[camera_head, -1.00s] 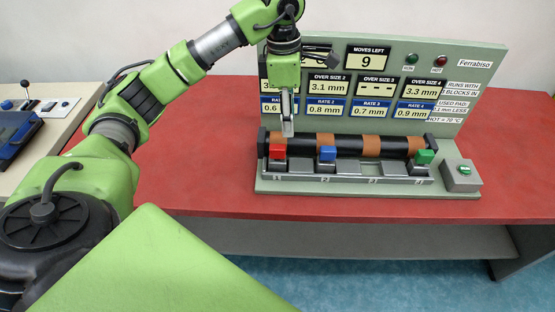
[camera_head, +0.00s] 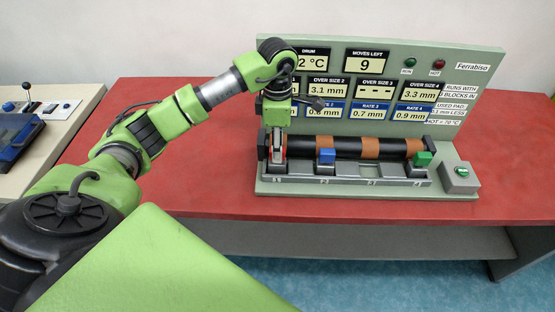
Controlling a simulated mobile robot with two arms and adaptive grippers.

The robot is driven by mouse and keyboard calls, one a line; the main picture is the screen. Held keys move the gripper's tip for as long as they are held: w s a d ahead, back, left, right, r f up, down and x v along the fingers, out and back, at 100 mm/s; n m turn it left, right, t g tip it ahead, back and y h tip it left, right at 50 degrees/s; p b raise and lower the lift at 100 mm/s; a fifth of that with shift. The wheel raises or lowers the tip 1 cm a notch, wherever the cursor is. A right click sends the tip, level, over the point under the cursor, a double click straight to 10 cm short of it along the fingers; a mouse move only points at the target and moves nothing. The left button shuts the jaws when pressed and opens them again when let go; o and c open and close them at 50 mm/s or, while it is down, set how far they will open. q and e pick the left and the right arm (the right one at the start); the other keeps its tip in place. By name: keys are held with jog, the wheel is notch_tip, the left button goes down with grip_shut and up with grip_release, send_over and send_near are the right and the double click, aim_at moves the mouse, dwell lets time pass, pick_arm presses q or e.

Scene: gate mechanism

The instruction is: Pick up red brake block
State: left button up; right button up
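My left gripper (camera_head: 278,146) points down at slot 1, at the left end of the brake device. Its fingers are at the red brake block (camera_head: 284,155), which is almost fully hidden behind them; only a thin bit of red shows. I cannot tell whether the fingers are closed on it. A blue block (camera_head: 327,155) sits at slot 2 and a green block (camera_head: 423,158) at slot 4, both against the dark drum (camera_head: 346,146) with brown bands. Slot 3 has no coloured block. My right gripper is not in view.
The grey-green display panel (camera_head: 480,88) stands behind the drum, with "MOVES LEFT 9" on it. A small box with a green button (camera_head: 461,172) is at the right. The red table (camera_head: 180,165) is clear left of the device. Another console (camera_head: 50,115) stands far left.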

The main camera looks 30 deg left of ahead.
aim_at(279, 169)
pick_arm(q)
jog(key=shift+a+f, duration=0.1)
jog(key=shift+f, duration=1.35)
grip_shut()
jog(key=shift+w+r, duration=0.1)
